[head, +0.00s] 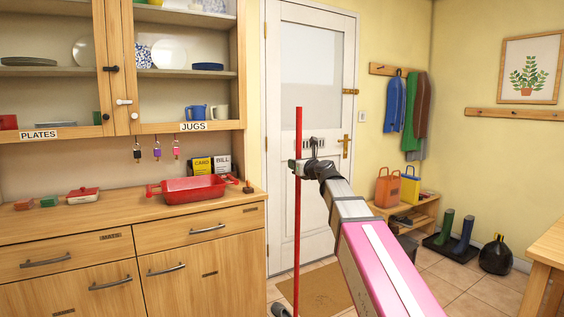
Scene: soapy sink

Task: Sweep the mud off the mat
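My gripper (297,167) is in front of the white door, closed around the upper part of a long red pole (298,225). The pole stands nearly upright. Its lower end runs down towards the bottom edge of the picture, and I cannot clearly see what is at its foot. A brown mat (325,287) lies on the tiled floor in front of the door, just right of the pole. My arm hides part of its right side, and the bottom edge cuts it off. I cannot make out separate mud on it.
A wooden dresser (150,235) with a red dish (192,190) stands on the left. Past my arm are a low wooden bench (425,212), a black tray with boots (440,250) and a dark round vessel (496,256). A wooden table (548,250) is at right. Tiles between are open.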

